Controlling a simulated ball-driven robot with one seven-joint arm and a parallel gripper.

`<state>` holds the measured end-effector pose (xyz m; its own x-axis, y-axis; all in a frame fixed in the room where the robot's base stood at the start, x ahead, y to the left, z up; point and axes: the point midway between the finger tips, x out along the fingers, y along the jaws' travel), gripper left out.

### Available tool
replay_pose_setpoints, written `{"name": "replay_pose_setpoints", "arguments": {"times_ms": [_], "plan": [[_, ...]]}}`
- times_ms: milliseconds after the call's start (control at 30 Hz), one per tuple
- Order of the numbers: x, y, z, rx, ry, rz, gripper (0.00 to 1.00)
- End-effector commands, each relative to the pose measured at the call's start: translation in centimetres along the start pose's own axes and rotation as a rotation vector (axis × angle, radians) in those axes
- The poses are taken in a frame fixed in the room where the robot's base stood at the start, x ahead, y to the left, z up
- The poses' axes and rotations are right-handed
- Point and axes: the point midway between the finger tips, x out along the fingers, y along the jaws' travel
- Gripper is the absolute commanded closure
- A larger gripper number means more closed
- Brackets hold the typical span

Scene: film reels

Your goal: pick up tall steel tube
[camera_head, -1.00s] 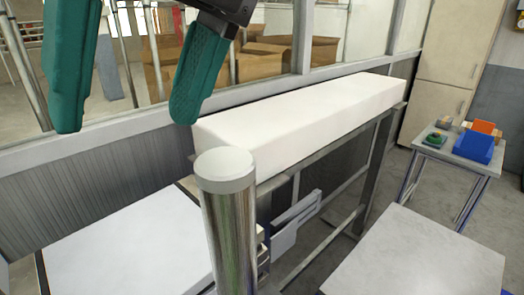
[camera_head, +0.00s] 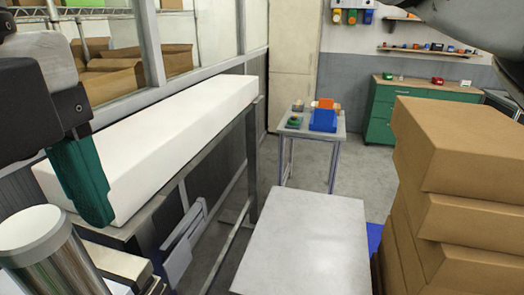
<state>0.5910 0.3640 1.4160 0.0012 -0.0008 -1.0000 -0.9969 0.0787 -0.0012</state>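The tall steel tube (camera_head: 50,250) stands at the lower left corner of the head view. It is a shiny metal cylinder with a pale, flat round top, and its lower part is cut off by the frame. One teal finger of my gripper (camera_head: 82,180) shows above and just right of the tube's top. The other finger is out of the picture at the left. The space left of the visible finger is empty, so the gripper looks open and holds nothing. I cannot tell how far the fingertip is from the tube in depth.
A long white block (camera_head: 165,140) lies on a metal frame behind the tube. A pale tabletop (camera_head: 305,245) is at bottom centre. Stacked cardboard boxes (camera_head: 455,160) stand at right. A small table (camera_head: 308,133) with blue and orange bins and a green cabinet (camera_head: 382,112) are farther back.

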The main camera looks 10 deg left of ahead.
Motion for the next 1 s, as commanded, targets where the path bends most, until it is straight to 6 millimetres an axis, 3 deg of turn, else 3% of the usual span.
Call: {"name": "replay_pose_setpoints", "arguments": {"times_ms": [233,500,1000], "plan": [[2.9,0.1,-0.1,-0.001,-0.001,0.003,0.29],[3.3,0.1,-0.1,-0.001,-0.001,0.001,0.29],[3.3,0.1,-0.1,-0.001,-0.001,0.002,0.75]]}}
